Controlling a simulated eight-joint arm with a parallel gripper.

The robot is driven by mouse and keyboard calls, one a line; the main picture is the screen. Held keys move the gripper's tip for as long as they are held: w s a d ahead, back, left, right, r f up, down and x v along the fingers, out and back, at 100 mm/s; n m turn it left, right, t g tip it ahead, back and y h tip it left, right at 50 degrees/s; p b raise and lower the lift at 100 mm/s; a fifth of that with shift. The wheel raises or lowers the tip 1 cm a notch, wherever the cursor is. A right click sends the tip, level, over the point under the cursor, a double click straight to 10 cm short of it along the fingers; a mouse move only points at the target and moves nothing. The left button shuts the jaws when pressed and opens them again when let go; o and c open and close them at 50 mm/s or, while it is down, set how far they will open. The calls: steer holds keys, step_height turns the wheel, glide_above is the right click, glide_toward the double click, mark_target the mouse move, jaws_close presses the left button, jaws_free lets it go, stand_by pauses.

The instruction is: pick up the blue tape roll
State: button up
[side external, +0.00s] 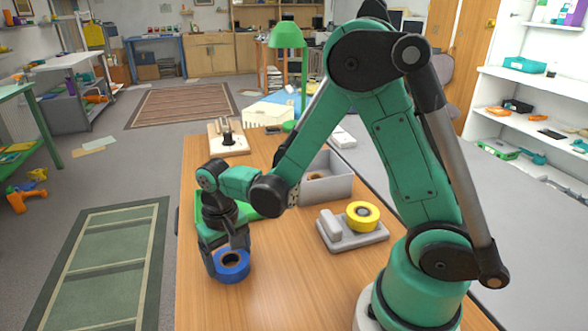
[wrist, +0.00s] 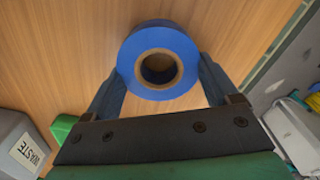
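The blue tape roll (side external: 230,265) is near the left edge of the wooden table in the side view. It has a tan inner ring, and in the wrist view the blue tape roll (wrist: 158,37) shows its round face and hole. My gripper (side external: 228,252) points down at the roll, one finger at each side. In the wrist view my gripper's (wrist: 162,72) fingers flank the roll with little or no visible gap. I cannot tell whether they press on it, or whether the roll still rests on the table.
A yellow tape roll (side external: 362,215) sits on a grey dispenser (side external: 352,238) to the right. A grey bin (side external: 327,184) and a green tray (side external: 240,207) stand behind. A waste bin (wrist: 22,140) shows in the wrist view. The table (side external: 270,295) in front is clear.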

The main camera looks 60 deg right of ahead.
steer(key=shift+c, duration=0.7)
